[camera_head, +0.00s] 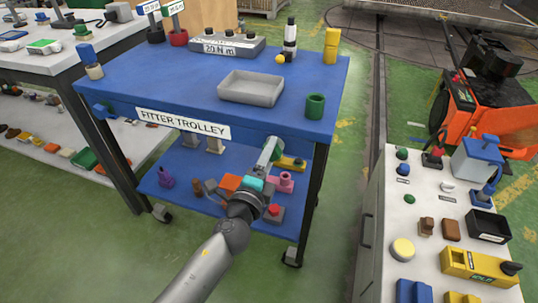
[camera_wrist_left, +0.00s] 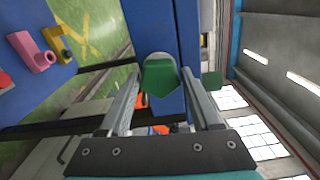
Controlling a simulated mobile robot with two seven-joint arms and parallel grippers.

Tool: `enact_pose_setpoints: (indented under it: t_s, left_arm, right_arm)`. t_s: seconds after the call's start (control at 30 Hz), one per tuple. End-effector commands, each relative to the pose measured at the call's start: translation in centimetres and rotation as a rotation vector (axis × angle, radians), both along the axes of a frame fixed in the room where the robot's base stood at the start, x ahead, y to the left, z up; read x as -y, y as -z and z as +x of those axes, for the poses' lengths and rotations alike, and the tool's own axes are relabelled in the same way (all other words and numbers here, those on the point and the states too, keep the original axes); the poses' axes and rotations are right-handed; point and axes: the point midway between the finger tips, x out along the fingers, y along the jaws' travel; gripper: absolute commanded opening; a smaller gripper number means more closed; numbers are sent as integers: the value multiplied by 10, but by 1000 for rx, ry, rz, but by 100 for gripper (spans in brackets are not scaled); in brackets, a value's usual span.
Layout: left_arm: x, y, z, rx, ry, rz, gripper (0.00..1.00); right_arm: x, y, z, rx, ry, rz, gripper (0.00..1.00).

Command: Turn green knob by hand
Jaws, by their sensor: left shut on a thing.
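The green knob (camera_head: 275,143) sits on the front edge of the blue fitter trolley (camera_head: 190,92), right of its "FITTER TROLLEY" label. In the left wrist view the knob (camera_wrist_left: 161,78) shows large, between the fingertips. My left gripper (camera_head: 267,155) reaches up to it from below and is shut on it. The gripper fingers (camera_wrist_left: 162,92) lie on either side of the knob in the wrist view. The fingers partly hide the knob in the head view. My right gripper is not in view.
A grey tray (camera_head: 250,89) and a green cup (camera_head: 315,105) stand on the trolley top above the knob. The lower shelf (camera_head: 155,185) holds several coloured parts close to my arm. A white bench (camera_head: 425,180) with loose items stands at right, across a floor gap.

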Motion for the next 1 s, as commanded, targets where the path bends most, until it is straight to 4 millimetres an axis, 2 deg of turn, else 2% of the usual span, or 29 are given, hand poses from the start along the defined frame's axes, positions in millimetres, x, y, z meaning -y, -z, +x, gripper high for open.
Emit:
enact_pose_setpoints:
  t_s: [0.5,1.0]
  left_arm:
    - [0,0,0,134,1,412,9]
    - [0,0,0,181,1,556,9]
  right_arm:
    - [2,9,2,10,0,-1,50]
    - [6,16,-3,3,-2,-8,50]
